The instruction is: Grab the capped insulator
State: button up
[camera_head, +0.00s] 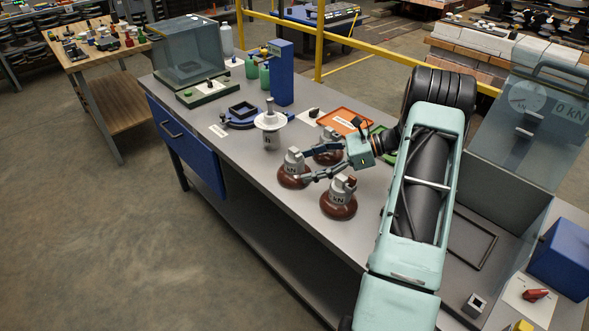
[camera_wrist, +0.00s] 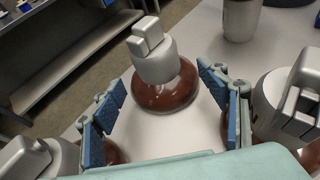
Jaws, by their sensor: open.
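Three brown disc insulators with grey metal caps stand close together on the grey bench. The left one (camera_head: 293,171) is just ahead of my gripper (camera_head: 305,165). It is upright in the wrist view (camera_wrist: 165,88), in front of and between the blue-padded fingers of my gripper (camera_wrist: 163,97), which are spread and empty. The far one (camera_head: 328,152) is partly hidden by my gripper; its cap is at the right of the wrist view (camera_wrist: 285,105). The near one (camera_head: 338,203) shows partly at the lower left of the wrist view (camera_wrist: 35,160).
A pale disc insulator (camera_head: 270,121) with an upright pin stands farther left, beyond the brown ones. An orange tray (camera_head: 345,121) lies behind my gripper. A blue stand (camera_head: 283,75) and a clear box (camera_head: 188,52) are at the back. The bench front edge is near.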

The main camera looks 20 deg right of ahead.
aim_at(295, 166)
jog(key=a, duration=0.1)
jog(key=w+a, duration=0.1)
jog(key=a, duration=0.2)
jog(key=shift+w+a+f, duration=0.1)
jog(key=shift+w+f, duration=0.15)
jog(key=shift+w, duration=0.15)
jog(key=c, duration=1.3)
jog(key=shift+s+f, duration=0.15)
grip_shut()
